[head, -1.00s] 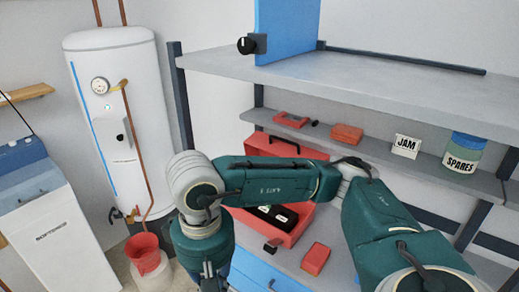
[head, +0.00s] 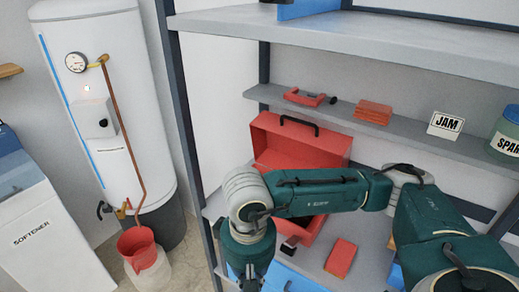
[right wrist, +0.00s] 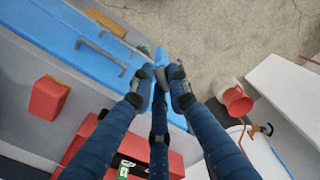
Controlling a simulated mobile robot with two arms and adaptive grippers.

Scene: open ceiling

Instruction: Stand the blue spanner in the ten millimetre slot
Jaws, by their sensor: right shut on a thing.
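In the right wrist view my right gripper (right wrist: 160,79) is shut on the blue spanner (right wrist: 161,56). Only a short light-blue part of it shows beyond the fingertips; the rest is hidden between the fingers. In the head view the right forearm reaches across the red toolbox (head: 275,135), and its gripper runs off the bottom edge. The toolbox also shows in the right wrist view (right wrist: 176,163), below the fingers, with a black insert and a green-and-white label (right wrist: 124,170). I cannot make out a ten millimetre slot. My left gripper is not in view.
A red box (head: 341,258) lies on the bench right of the toolbox. Blue drawer fronts (right wrist: 80,50) run below the bench edge. A grey shelf (head: 400,135) behind holds small red items and a jam sign.

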